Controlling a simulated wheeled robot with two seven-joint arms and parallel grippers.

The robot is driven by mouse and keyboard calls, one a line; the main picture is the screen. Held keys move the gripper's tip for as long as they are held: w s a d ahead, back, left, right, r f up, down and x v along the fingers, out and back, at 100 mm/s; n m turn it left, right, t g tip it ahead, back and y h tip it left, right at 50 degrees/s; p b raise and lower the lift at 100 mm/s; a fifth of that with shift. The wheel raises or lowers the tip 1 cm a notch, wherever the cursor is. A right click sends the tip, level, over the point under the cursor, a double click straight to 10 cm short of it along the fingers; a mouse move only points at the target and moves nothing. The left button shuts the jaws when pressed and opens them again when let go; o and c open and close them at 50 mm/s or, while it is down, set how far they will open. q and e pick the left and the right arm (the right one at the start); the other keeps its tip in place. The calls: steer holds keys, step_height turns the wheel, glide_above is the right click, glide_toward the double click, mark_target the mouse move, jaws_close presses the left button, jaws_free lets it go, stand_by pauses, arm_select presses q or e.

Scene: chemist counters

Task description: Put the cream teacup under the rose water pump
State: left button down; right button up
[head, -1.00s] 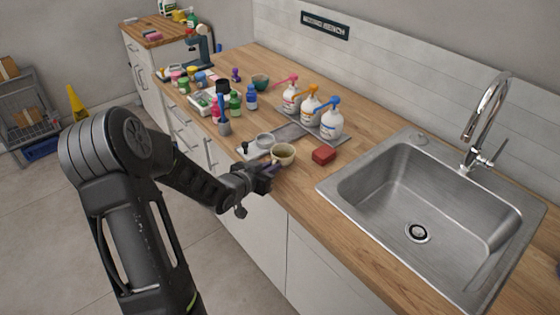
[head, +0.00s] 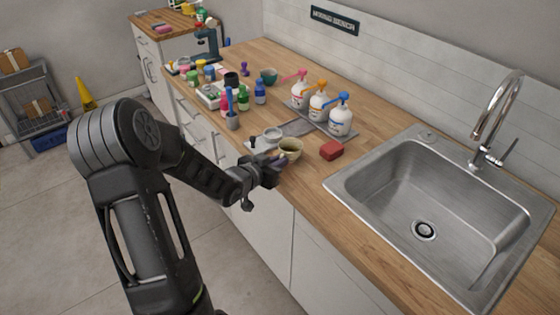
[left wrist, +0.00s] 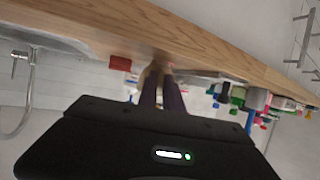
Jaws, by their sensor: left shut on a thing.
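The cream teacup (head: 290,149) is at the front edge of the counter, upright, left of the red block. My left gripper (head: 277,162) reaches it from the front and is shut on it. In the left wrist view, the fingers (left wrist: 161,80) point at the cup and hide much of it. I cannot tell whether the cup touches the counter. Three white pump bottles stand behind it, with a pink pump (head: 299,90), an orange pump (head: 318,103) and a blue pump (head: 340,118). Their labels are too small to read. My right gripper is not in view.
A grey mat (head: 298,128) lies in front of the bottles. A white tray with a small dish (head: 272,134) is left of the cup. A red block (head: 331,150) and the sink (head: 440,200) are to the right. Several small bottles and a green cup (head: 268,76) stand farther left.

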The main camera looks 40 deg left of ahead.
arm_select(q)
step_height(320, 180, up, 10)
stand_by(1.0)
stand_by(0.7)
steer(key=w+d+f, duration=0.2)
steer(key=d, duration=0.9)
steer(key=w+d+f, duration=0.2)
steer(key=d, duration=1)
steer(key=shift+w+d+f+m+h, duration=0.2)
steer(key=shift+w+f+m+h, duration=0.1)
steer(key=shift+w+f+h, duration=0.1)
